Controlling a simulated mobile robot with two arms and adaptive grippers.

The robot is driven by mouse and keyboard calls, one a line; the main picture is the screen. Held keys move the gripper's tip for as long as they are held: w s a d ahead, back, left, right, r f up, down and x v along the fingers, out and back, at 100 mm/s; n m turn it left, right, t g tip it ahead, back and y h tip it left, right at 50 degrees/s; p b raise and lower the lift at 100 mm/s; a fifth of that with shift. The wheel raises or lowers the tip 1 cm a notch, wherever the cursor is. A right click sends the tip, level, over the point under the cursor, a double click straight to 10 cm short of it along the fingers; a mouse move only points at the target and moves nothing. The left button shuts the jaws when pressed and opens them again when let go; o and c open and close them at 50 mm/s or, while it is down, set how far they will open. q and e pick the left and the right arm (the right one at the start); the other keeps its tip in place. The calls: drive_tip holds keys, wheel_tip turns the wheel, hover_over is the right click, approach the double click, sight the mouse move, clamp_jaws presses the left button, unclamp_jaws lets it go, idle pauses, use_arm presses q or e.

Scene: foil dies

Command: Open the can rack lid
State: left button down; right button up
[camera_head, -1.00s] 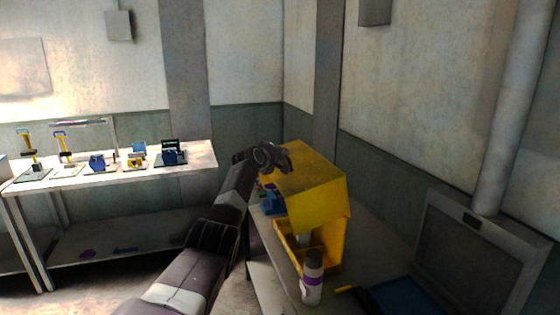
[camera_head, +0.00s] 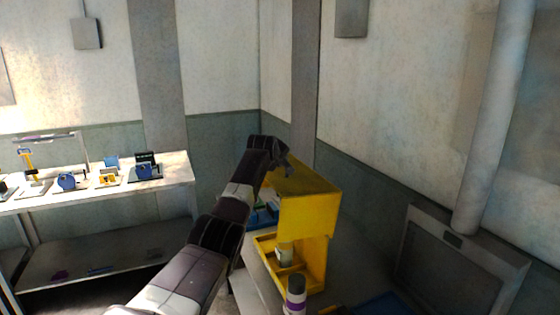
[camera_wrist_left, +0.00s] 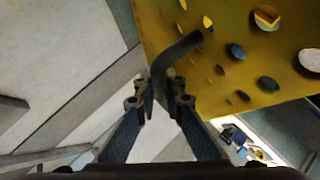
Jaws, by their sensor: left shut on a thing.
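The yellow can rack (camera_head: 316,262) stands on the bench with its yellow lid (camera_head: 308,215) raised, leaving a gap above the open tray. A light can (camera_head: 285,256) stands inside. My left gripper (camera_head: 278,165) is at the lid's upper left edge. In the left wrist view my left gripper (camera_wrist_left: 160,98) is shut on a dark bent handle (camera_wrist_left: 178,52) on the lid (camera_wrist_left: 222,75), whose surface has several dark and yellow marks. The lid's hinge is not clear. My right gripper is in neither view.
A bottle with a purple band (camera_head: 295,293) stands in front of the rack. Blue items (camera_head: 262,217) lie left of it. A grey framed panel (camera_head: 455,270) stands at the right. A lit table (camera_head: 110,187) with several small devices is at the left.

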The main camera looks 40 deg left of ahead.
use_arm(q)
drive_tip(key=c, duration=2)
unclamp_jaws()
drive_tip(key=shift+w+d+f, duration=0.1)
drive_tip(key=shift+w+f, duration=0.05)
drive_tip(key=shift+s+d+r, duration=0.1)
drive_tip(key=shift+s+r, duration=0.15)
drive_tip(key=shift+s, duration=0.1)
drive_tip(key=shift+v, duration=5.6)
drive_tip(key=shift+f, duration=0.2)
